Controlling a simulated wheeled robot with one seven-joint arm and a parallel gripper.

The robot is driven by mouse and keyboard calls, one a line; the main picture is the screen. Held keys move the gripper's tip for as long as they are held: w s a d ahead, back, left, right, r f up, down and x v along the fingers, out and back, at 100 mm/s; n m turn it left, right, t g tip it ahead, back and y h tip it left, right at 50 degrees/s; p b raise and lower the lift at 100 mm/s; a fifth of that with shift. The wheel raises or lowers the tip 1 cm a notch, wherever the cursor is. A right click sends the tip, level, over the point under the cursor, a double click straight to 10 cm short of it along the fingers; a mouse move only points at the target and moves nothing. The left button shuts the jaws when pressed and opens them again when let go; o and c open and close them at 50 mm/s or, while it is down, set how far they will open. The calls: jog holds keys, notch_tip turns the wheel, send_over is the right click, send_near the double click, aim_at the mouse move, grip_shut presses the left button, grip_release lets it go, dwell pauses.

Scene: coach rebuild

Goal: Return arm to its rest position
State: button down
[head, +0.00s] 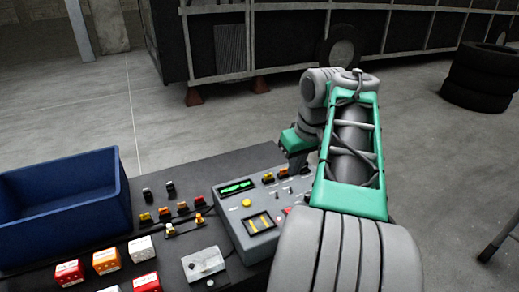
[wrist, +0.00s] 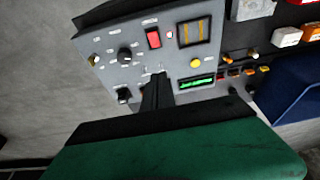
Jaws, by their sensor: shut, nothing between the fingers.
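My gripper (head: 296,166) is over the far right part of a grey control panel (head: 262,226), with its green body tilted and its fingers pointing down. My arm reaches forward from the bottom of the head view and bends down at the wrist. In the wrist view the dark fingers (wrist: 157,93) are together and empty, in front of the panel face (wrist: 110,57). I cannot tell whether the fingertips touch the panel. The panel has a lit green display (head: 237,187), a yellow button (head: 247,203) and a red switch (wrist: 154,38).
A blue bin (head: 62,205) stands at the table's left. Red, orange and white blocks (head: 107,260) and small connectors (head: 165,214) lie near it. The dark table (head: 152,182) ends behind the panel. Stacked tyres (head: 481,78) stand at far right; open floor lies between.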

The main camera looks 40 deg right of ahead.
jog(key=w+a+f+n, duration=0.1)
jog(key=a+f, duration=0.3)
jog(key=a, duration=0.7)
jog(key=a+f, duration=0.5)
jog(key=a, duration=0.6)
jog(key=s+a+f, duration=0.4)
jog(key=s+f, duration=0.1)
jog(key=shift+a+f+n, duration=0.3)
jog(key=shift+a+n, duration=0.1)
